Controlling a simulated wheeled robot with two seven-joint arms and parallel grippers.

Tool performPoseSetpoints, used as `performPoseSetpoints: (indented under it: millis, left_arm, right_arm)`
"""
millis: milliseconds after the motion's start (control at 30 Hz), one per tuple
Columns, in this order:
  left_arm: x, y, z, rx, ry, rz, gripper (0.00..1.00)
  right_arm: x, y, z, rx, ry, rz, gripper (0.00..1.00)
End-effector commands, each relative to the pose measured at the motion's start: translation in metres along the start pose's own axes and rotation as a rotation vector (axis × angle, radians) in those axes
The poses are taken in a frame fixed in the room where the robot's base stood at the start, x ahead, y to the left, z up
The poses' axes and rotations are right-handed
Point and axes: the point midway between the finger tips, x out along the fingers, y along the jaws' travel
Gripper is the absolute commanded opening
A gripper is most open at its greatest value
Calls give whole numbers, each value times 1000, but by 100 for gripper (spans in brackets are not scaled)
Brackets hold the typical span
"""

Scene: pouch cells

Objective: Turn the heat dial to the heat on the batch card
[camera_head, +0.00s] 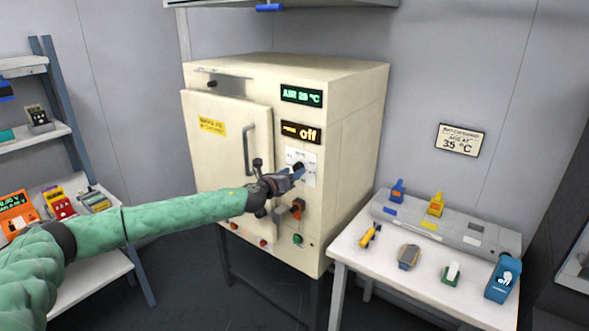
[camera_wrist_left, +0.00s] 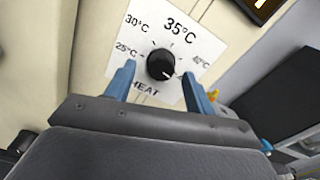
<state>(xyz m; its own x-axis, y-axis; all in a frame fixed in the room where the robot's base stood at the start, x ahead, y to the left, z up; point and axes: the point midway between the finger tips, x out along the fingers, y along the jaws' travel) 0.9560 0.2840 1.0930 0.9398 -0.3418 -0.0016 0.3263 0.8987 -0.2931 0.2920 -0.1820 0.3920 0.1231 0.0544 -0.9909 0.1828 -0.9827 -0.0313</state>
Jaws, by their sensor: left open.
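The heat dial (camera_wrist_left: 160,63) is a round black knob on a white plate (camera_wrist_left: 138,35) marked 25, 30, 35 and 40 °C. A small white mark on the knob faces lower right in the wrist view, away from the 35 °C label. My left gripper (camera_wrist_left: 158,72) is open, with one blue finger on each side of the knob; I cannot tell if they touch it. In the head view my left gripper (camera_head: 294,172) hides part of the dial plate (camera_head: 302,158). The batch card (camera_head: 459,140) on the wall reads 35 °C. My right gripper is not in view.
The cream oven (camera_head: 350,150) has its door (camera_head: 228,150) shut. A green display (camera_head: 301,95) reads about 26 °C air; an orange one (camera_head: 301,133) reads off. An orange-red switch (camera_head: 297,209) sits below the dial. A white table (camera_head: 385,270) with small tools stands right.

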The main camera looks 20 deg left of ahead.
Motion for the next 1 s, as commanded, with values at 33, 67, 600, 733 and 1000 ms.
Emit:
performPoseSetpoints:
  millis: [33, 67, 600, 733, 1000]
  left_arm:
    - [6, 0, 2, 0, -1, 1, 54]
    - [8, 0, 2, 0, -1, 0, 54]
    - [19, 0, 0, 0, -1, 1, 40]
    - [19, 0, 0, 0, -1, 1, 15]
    - [19, 1, 0, -13, -1, 1, 10]
  right_arm:
    - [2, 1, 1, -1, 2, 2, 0]
    - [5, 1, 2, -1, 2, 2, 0]
    - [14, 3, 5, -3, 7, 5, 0]
    - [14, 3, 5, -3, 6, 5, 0]
    - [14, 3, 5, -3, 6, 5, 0]
